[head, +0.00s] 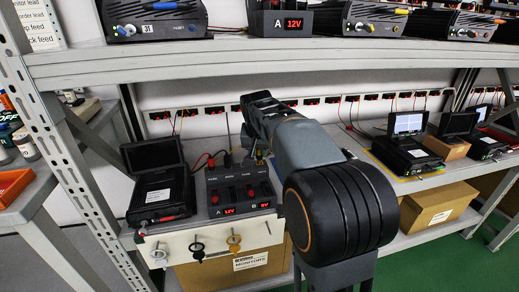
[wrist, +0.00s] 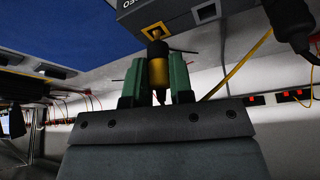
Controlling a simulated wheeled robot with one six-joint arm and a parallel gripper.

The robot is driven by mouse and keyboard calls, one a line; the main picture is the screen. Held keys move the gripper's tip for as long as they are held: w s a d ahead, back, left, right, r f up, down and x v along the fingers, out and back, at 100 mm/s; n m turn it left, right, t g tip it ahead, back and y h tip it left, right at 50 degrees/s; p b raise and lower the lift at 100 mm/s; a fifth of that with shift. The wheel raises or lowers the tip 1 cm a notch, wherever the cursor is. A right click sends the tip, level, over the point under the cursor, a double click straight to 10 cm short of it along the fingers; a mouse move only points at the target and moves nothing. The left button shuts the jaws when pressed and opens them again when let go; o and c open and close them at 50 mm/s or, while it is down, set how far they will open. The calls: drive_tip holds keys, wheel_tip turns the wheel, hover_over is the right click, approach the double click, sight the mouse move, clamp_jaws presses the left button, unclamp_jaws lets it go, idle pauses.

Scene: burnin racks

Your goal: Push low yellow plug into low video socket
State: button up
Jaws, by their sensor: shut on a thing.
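In the wrist view my gripper (wrist: 157,62) has its green fingers shut on the yellow plug (wrist: 158,74). The plug's tip points at a yellow-framed socket (wrist: 153,31) on the grey housing, beside partly visible lettering. The tip is at or very close to the socket; I cannot tell whether it is inside. The plug looks roughly in line with the socket. In the head view my arm reaches to the lower shelf and hides most of the plug and socket.
A black plug with a cable (wrist: 288,22) sits right of the socket, and a yellow cable (wrist: 238,68) runs nearby. In the head view a small open-lid monitor (head: 155,185) stands left of the 12V power unit (head: 228,208). The upper shelf edge (head: 190,62) is close above.

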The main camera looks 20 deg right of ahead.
drive_tip(key=shift+f, duration=0.75)
idle(1.0)
drive_tip(key=o, duration=0.8)
drive_tip(key=shift+o, duration=0.7)
drive_tip(key=o, duration=0.3)
drive_tip(key=shift+r, duration=0.15)
drive_tip(key=shift+r+p, duration=2.35)
drive_tip(key=shift+r, duration=0.3)
